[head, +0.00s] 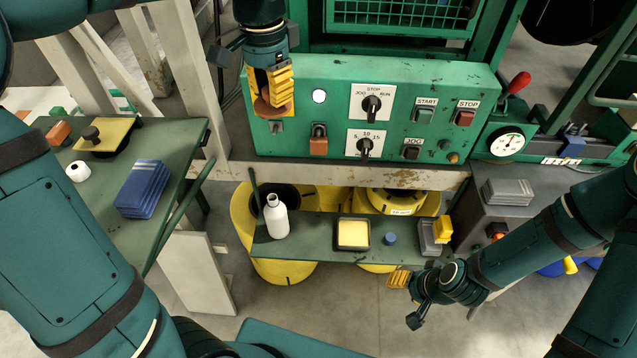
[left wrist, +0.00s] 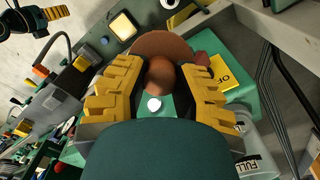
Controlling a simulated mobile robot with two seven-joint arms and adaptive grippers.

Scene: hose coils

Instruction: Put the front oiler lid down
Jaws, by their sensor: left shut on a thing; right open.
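My left gripper (head: 272,92) is in front of the left end of the green control panel, pointing down, with its yellow fingers shut on a copper-brown lid. In the left wrist view, the fingers (left wrist: 158,92) close on either side of the round knob of the lid (left wrist: 165,44), whose disc spreads out beyond it. In the head view the lid (head: 264,108) is partly hidden by the fingers. I cannot tell which oiler it belongs to. My right gripper (head: 408,292) is open and empty, low in front of the shelf's right end.
The green shelf (head: 315,242) holds a white bottle (head: 276,217), a tray with a yellow pad (head: 353,234) and a blue cap (head: 390,239). The left table (head: 185,140) carries a yellow plate (head: 118,128) with a dark knob and blue pads (head: 143,188). The panel (head: 450,90) has knobs and buttons.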

